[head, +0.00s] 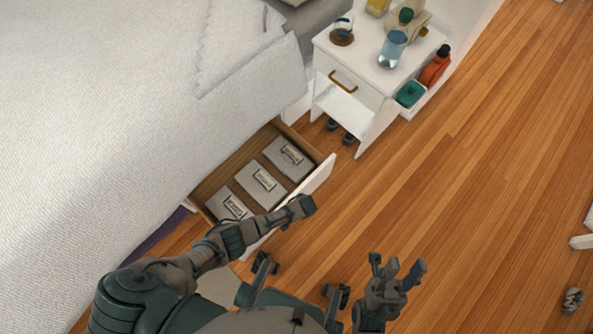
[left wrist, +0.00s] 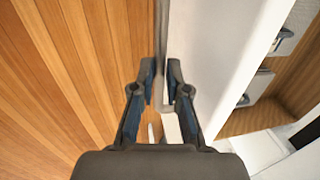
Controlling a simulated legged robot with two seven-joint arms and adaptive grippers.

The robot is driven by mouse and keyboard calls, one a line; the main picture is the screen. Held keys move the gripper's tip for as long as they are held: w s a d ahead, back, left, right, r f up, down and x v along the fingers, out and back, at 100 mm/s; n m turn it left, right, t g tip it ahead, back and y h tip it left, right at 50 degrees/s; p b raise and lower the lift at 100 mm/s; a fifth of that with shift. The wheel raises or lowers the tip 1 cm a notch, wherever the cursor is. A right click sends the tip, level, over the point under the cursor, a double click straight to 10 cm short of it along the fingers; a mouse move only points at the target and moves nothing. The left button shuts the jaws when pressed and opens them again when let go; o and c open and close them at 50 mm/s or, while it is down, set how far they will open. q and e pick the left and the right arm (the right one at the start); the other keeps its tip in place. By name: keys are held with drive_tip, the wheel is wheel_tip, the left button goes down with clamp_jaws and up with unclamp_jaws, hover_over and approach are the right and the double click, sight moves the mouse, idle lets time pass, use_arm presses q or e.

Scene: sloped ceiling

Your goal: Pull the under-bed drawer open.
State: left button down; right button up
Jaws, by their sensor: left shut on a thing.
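The under-bed drawer (head: 322,178) stands pulled out from below the bed, with its white front toward me. Three grey labelled boxes (head: 263,180) lie inside it. My left gripper (head: 305,207) is at the outer side of the drawer front. In the left wrist view its fingers (left wrist: 166,80) are closed around a thin grey handle bar (left wrist: 162,40) that runs along the white drawer front (left wrist: 212,55). My right gripper (head: 397,268) is open and empty above the floor, to the right of the drawer. The near end of the drawer is partly hidden by my left arm.
The bed (head: 110,120) with a pale cover fills the left. A white nightstand (head: 345,102) stands just beyond the drawer, with a cup, a bottle and other items on it. Dark shoes (head: 340,131) lie under it. The wooden floor (head: 470,170) to the right is mostly clear.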

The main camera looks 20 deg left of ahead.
use_arm(q)
drive_tip(key=c, duration=1.4)
unclamp_jaws()
drive_tip(key=shift+s+a+f, duration=0.1)
drive_tip(key=shift+s+f, duration=0.3)
drive_tip(key=shift+s, duration=0.1)
drive_tip(key=shift+o, duration=1.1)
drive_tip(key=shift+w, duration=0.1)
wheel_tip(320, 180, up, 12)
drive_tip(key=d, duration=0.2)
drive_tip(key=shift+s+d, duration=0.2)
